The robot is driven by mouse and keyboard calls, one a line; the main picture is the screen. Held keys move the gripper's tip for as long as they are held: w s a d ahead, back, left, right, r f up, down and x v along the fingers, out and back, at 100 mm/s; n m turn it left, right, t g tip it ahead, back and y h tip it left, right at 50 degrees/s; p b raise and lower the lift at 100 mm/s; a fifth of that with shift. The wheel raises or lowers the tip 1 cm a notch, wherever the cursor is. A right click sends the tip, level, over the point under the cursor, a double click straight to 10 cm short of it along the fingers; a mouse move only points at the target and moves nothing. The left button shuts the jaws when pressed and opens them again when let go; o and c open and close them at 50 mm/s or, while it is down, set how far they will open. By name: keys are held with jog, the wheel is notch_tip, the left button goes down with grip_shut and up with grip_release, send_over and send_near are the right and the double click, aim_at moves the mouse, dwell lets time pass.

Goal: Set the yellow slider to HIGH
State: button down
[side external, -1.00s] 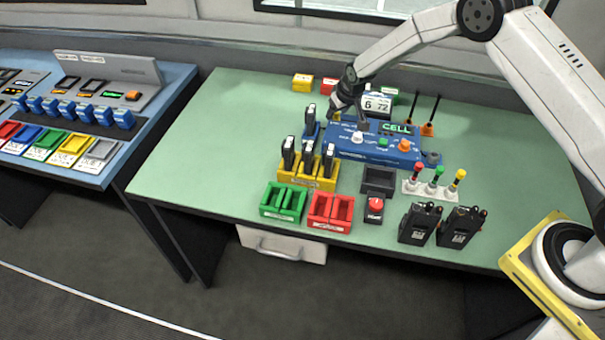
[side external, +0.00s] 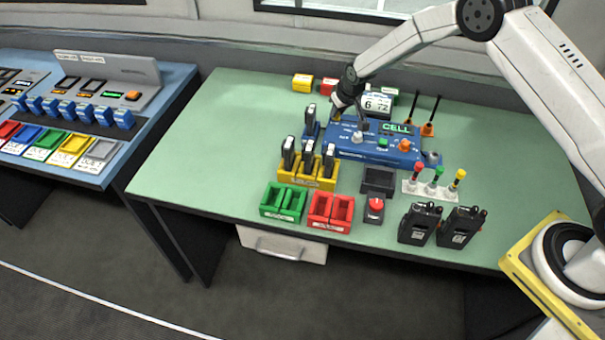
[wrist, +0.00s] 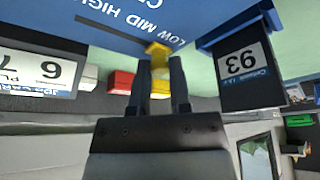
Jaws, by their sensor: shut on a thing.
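The blue CELL console (side external: 372,158) stands on the green table, and its top edge also shows in the wrist view (wrist: 120,35). It carries the upside-down words LOW, MID and HIGH in the wrist view. The yellow slider knob (wrist: 157,48) sits at the console's edge. My gripper (wrist: 161,64) is shut on the knob, with a finger on each side of it. In the side view my gripper (side external: 343,112) is at the console's back left corner and hides the knob.
A flip calendar (side external: 377,104) stands right behind the console, close to my gripper. Red (wrist: 121,82) and yellow blocks lie behind.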

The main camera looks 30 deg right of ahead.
aim_at(356, 121)
dwell(0.9)
jog(key=shift+s+d, duration=2.3)
jog(key=c, duration=0.5)
grip_release()
jog(key=shift+c, duration=0.2)
jog(key=shift+r, duration=0.15)
jog(key=v, duration=0.7)
jog(key=shift+r, duration=0.25)
jog(key=shift+s+r, duration=0.1)
jog(key=shift+s, duration=0.15)
